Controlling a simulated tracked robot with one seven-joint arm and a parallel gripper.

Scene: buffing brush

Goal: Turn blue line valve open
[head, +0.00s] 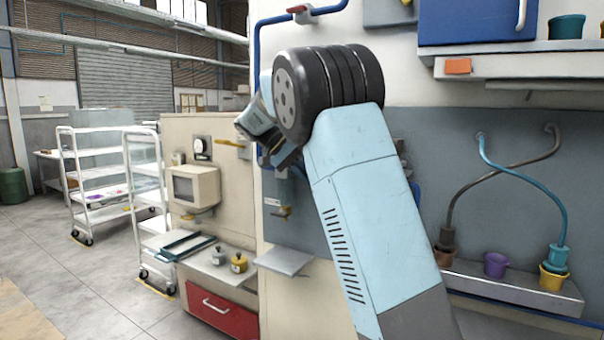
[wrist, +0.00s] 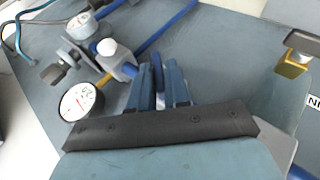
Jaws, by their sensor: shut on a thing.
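The blue line (wrist: 168,27) runs diagonally across the grey panel in the wrist view. It meets a grey-blue valve body (wrist: 122,68) with a white round knob and a yellow piece. My gripper (wrist: 160,72) has its two blue fingers closed on a narrow blue lever (wrist: 158,76), just right of the valve body. The lever's far part and its joint to the valve are partly hidden by the fingers. In the head view my gripper (head: 277,160) is at the grey panel, mostly hidden behind my arm, and the lever cannot be made out there.
A round gauge (wrist: 77,101) sits close left of the fingers, with a second gauge (wrist: 82,25) above. A yellow-ended fitting (wrist: 292,64) stands to the right. In the head view, a small shelf (head: 285,261) juts out below, and a blue pipe (head: 257,45) runs above.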

